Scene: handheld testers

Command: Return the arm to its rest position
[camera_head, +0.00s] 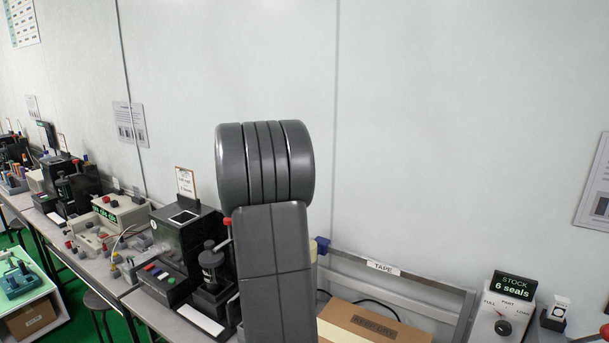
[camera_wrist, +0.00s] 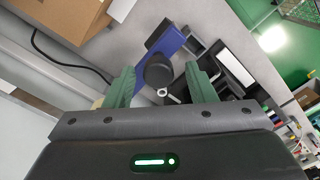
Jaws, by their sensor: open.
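My gripper (camera_wrist: 160,74) shows in the wrist view with its two green fingers spread apart and nothing between them. Beyond the fingers is a blue block-like device (camera_wrist: 172,42) with a dark round part; I cannot tell whether the fingers are near it or only in line with it. In the head view my grey arm stands upright in the middle, its rounded joint on top. My gripper is hidden in that view.
A bench with black testers (camera_head: 182,238) runs along the wall at left. At right are a TAPE rack (camera_head: 450,291), a cardboard box (camera_head: 350,328) and a STOCK display (camera_head: 514,286) above a dial box (camera_head: 497,322).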

